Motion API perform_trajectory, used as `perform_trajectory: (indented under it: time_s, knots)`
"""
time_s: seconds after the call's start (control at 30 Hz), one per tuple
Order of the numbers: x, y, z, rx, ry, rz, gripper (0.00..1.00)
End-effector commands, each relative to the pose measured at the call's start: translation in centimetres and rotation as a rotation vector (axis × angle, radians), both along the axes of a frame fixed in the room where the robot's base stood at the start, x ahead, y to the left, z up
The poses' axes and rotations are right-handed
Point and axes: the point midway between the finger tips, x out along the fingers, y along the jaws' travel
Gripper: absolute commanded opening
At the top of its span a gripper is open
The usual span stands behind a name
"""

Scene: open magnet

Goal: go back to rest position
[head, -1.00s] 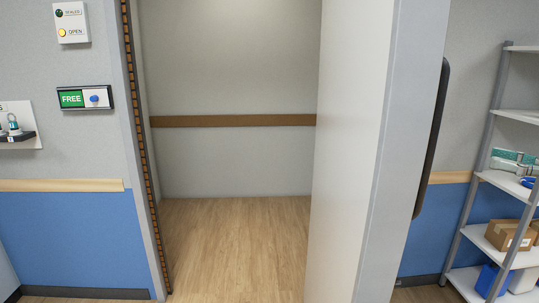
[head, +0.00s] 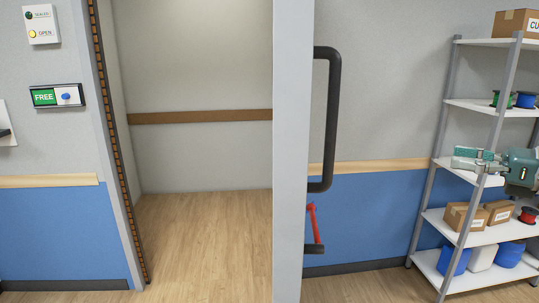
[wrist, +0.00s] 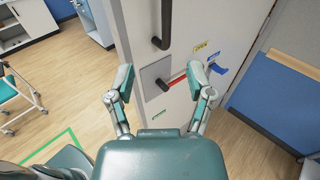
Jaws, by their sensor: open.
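My gripper (wrist: 160,82) is open and empty in the wrist view, its two teal-and-grey fingers spread apart. The white door (wrist: 188,45) lies beyond the fingers. It carries a black handle (wrist: 165,22) and a red lever (wrist: 178,78) that appears between the fingertips; I cannot tell how near they are to it. In the head view the door (head: 292,150) stands ajar, nearly edge-on, with its black handle (head: 332,120) and red lever (head: 313,225) on the right side.
The doorway shows an empty room with a wood floor (head: 205,240). A shelf rack (head: 465,105) with boxes stands at the right. A FREE sign (head: 57,96) is on the left wall. In the wrist view, a wheeled chair (wrist: 15,100) stands left and a green floor line (wrist: 55,148) shows.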

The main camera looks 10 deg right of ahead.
Motion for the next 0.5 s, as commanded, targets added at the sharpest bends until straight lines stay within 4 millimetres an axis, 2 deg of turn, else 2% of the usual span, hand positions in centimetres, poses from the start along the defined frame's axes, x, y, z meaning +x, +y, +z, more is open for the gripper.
perform_trajectory:
  time_s: [0.27,0.43,0.5]
  knots:
    - [1.9,4.8,-2.8,-0.17,0.037,0.051,0.68]
    - [2.8,8.4,-5.8,-0.338,0.059,0.112,0.68]
    - [2.9,10.4,-7.4,-0.438,0.063,0.155,0.68]
